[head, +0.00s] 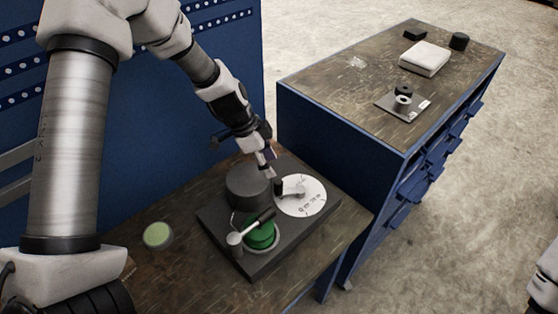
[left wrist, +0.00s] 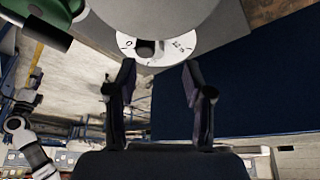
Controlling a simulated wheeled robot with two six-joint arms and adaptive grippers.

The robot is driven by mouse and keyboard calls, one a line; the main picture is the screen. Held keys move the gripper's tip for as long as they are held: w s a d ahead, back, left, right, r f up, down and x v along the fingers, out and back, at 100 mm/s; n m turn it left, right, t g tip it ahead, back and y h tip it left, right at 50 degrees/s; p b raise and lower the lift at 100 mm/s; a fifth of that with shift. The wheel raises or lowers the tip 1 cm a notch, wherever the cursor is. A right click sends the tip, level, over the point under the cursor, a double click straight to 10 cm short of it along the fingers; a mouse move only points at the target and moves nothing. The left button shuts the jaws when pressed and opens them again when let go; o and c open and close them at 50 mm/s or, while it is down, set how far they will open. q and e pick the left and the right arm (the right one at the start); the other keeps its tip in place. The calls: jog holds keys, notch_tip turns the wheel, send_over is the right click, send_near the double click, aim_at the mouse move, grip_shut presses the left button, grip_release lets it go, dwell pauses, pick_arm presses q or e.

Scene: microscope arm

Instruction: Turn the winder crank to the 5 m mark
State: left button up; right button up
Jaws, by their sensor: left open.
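The winder sits on a dark base plate (head: 222,243) on the wooden bench. It carries a black drum (head: 247,187), a green spool (head: 262,236) and a white dial (head: 307,198) with dark marks. The dial's pointer reading is too small to tell. My left gripper (head: 275,186) is open, low beside the drum and over the dial's near-left edge. In the left wrist view its fingers (left wrist: 158,70) are apart with nothing between them, and the dial (left wrist: 182,44) shows beyond the tips.
A round green-topped piece (head: 157,235) lies on the bench left of the plate. A blue cabinet (head: 335,143) with a wooden top stands behind right, holding a white box (head: 425,58) and small black parts. A blue perforated panel (head: 200,100) rises behind my left arm.

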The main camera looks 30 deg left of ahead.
aim_at(277, 182)
pick_arm(q)
jog(key=s+d+f, duration=0.2)
jog(key=f, duration=0.1)
jog(key=shift+d+f+b, duration=0.15)
jog(key=shift+d+b, duration=0.2)
jog(key=w+f, duration=0.2)
jog(key=f, duration=0.1)
jog(key=shift+s+d+r, duration=0.1)
jog(key=shift+s+r, duration=0.1)
jog(key=shift+s, duration=0.05)
jog(key=shift+s+d+r, duration=0.1)
jog(key=shift+s+r, duration=0.05)
jog(key=shift+s, duration=0.05)
jog(key=c, duration=0.6)
grip_shut()
pick_arm(e)
jog(key=shift+s+d+f, duration=0.15)
jog(key=shift+s+f, duration=0.05)
jog(key=shift+s, duration=0.2)
jog(key=shift+s+d+f, duration=0.15)
jog(key=shift+s+f, duration=0.05)
jog(key=shift+s, duration=0.2)
